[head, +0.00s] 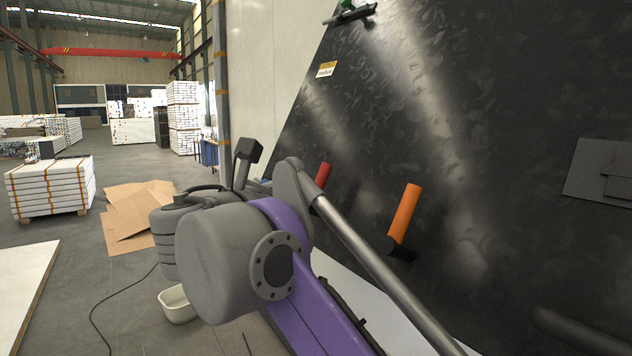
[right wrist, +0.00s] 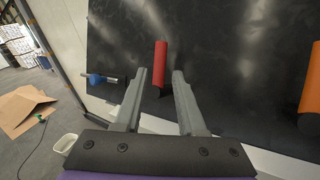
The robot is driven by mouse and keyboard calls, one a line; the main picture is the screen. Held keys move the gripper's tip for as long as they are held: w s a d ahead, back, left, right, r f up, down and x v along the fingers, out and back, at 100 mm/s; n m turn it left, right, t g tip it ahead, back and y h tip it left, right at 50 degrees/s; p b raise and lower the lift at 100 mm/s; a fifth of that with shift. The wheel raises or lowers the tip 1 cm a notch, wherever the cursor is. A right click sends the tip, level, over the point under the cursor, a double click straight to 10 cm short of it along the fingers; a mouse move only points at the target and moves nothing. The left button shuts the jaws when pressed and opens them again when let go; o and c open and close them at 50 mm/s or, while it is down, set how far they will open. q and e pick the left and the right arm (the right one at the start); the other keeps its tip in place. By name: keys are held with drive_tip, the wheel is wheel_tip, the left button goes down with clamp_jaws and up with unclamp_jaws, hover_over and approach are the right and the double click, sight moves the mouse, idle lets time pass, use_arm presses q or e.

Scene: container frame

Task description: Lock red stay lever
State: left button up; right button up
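The red stay lever (head: 323,174) stands on the dark panel in the head view, its lower part hidden behind my arm. In the right wrist view the red lever (right wrist: 160,62) is upright, with a dark base. My right gripper (right wrist: 160,75) is open, and the lever's lower part shows in the gap between its two grey fingertips. The fingers do not appear closed on it; whether they are level with it in depth I cannot tell. My right gripper is not clearly seen in the head view, where my arm covers that area. My left gripper is not in view.
An orange lever (head: 405,212) is right of the red one on the panel (head: 470,130). A green-handled lever (head: 347,5) is at the top. A blue-ended part (right wrist: 95,79) is left of the gripper. Cardboard (head: 138,212) and a white tub (head: 175,305) are on the floor.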

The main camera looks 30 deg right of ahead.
sight(320, 177)
drive_tip(key=x, duration=1)
drive_tip(key=shift+w+d+f+p, duration=0.1)
drive_tip(key=shift+p, duration=0.3)
clamp_jaws()
idle(0.8)
